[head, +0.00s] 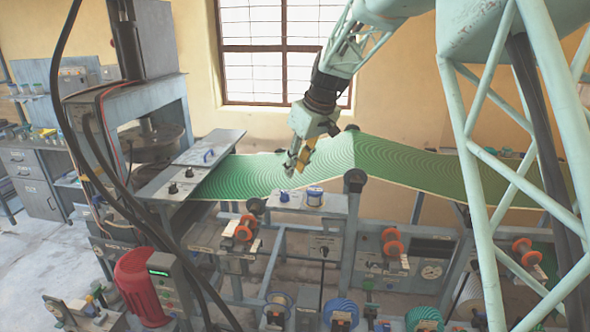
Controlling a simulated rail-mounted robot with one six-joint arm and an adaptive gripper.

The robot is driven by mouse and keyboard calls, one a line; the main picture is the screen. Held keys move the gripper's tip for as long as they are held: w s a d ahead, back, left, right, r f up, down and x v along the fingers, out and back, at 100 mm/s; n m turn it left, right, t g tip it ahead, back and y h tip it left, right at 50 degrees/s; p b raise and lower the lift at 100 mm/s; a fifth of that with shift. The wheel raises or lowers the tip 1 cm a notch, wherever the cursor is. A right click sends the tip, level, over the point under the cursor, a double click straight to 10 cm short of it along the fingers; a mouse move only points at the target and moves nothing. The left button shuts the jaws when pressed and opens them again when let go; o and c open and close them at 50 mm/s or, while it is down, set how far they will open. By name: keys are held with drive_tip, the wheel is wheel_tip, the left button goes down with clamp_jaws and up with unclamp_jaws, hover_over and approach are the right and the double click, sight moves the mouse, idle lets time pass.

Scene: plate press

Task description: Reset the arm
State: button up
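My gripper (297,162) hangs at the end of my pale green arm, near the middle of the head view.
A press frame (110,105) with hanging cables stands at the left, beside a table with a blue handle (208,154). A red motor (140,285) is at the lower left. A lattice column fills the right. Air above the sheet is free.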

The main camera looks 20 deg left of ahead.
drive_tip(key=shift+d, duration=0.1)
idle(0.3)
drive_tip(key=s+d+r+m+h+b, duration=0.1)
drive_tip(key=s+d+r+m, duration=0.1)
drive_tip(key=s+d+r, duration=0.5)
drive_tip(key=s+d+r+m+t+b, duration=0.1)
drive_tip(key=s+d+r+m, duration=0.1)
drive_tip(key=s+d, duration=0.85)
drive_tip(key=s+d+r+m+h+b, duration=0.15)
drive_tip(key=s+d+r, duration=0.4)
drive_tip(key=d, duration=0.75)
drive_tip(key=s+d+f+m, duration=0.2)
drive_tip(key=s+d, duration=0.3)
drive_tip(key=s, duration=0.6)
drive_tip(key=s+d+f+m+h+b, duration=0.1)
drive_tip(key=s+d+f+m, duration=0.1)
drive_tip(key=s+d, duration=0.4)
drive_tip(key=s+d+f+m, duration=0.2)
drive_tip(key=s+d+f, duration=0.2)
drive_tip(key=s, duration=1.2)
drive_tip(key=shift+d+f+t, duration=0.25)
drive_tip(key=shift+d+t, duration=0.05)
drive_tip(key=shift+d, duration=0.85)
